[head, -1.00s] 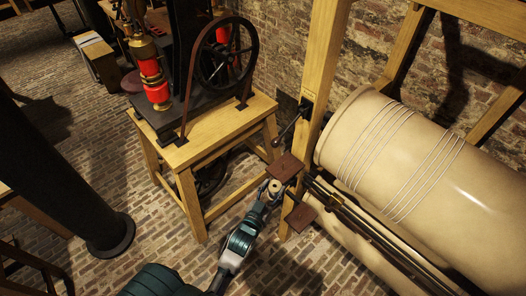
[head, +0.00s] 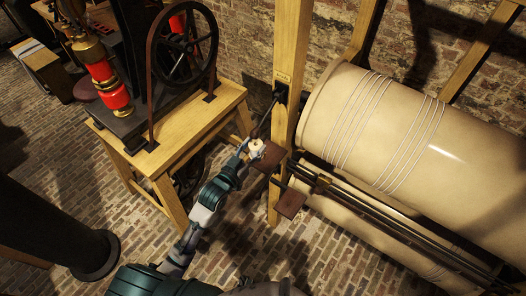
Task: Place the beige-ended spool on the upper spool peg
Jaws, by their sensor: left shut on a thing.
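My left gripper (head: 250,148) is in the middle of the head view and is shut on a small spool with a pale beige end (head: 257,146). The gripper fingers hide part of the spool. The spool is in front of the upper brown square plate (head: 269,158), overlapping its left edge in the picture; I cannot tell whether they touch. A lower brown square plate (head: 290,204) is below and to the right. I cannot make out the upper spool peg itself. My right gripper is not in view.
A wooden post (head: 290,60) stands just behind the plates. A large cream drum (head: 400,130) and dark rails (head: 380,230) fill the right. A wooden table (head: 165,145) with a black wheel machine stands left. Brick floor (head: 110,190) is open below it.

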